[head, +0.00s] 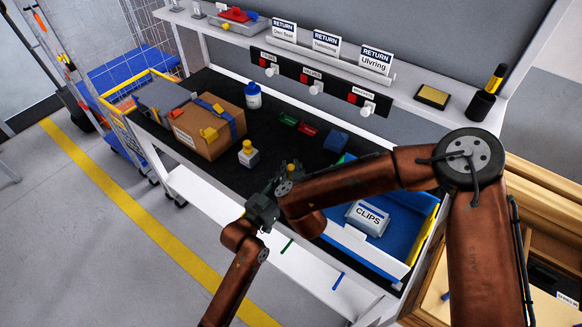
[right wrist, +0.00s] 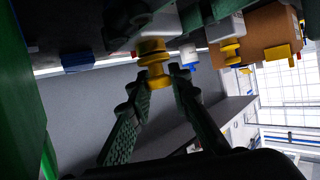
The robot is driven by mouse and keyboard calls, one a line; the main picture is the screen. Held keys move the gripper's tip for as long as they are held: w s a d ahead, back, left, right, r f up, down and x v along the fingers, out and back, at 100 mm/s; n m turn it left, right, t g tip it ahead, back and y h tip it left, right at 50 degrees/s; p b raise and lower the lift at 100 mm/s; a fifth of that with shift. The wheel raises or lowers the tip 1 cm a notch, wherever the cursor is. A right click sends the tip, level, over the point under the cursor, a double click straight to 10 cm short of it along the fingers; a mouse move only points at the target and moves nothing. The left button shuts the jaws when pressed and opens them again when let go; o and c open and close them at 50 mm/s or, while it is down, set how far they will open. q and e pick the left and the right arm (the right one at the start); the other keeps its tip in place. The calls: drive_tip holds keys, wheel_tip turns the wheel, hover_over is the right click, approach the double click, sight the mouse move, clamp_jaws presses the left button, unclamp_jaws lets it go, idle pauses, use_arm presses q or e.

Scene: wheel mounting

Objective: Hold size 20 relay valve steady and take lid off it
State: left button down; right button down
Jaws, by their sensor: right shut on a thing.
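A grey-white relay valve (right wrist: 162,22) with a yellow lid (right wrist: 153,62) shows at the top of the right wrist view. My right gripper (right wrist: 158,84) is shut on the yellow lid, and the lid still meets the body. Dark fingers of my left gripper (right wrist: 127,14) clasp the valve body from its sides. A second white valve with a yellow top (head: 248,153) stands on the black table. Size marks are not readable.
Small green, red and blue parts lie mid-table. A shelf with return signs runs behind.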

sight(291, 167)
drive_tip(key=shift+r, duration=0.15)
drive_tip(key=shift+r, duration=0.95)
drive_tip(key=shift+r, duration=2.05)
use_arm(q)
drive_tip(key=c, duration=1.1)
unclamp_jaws()
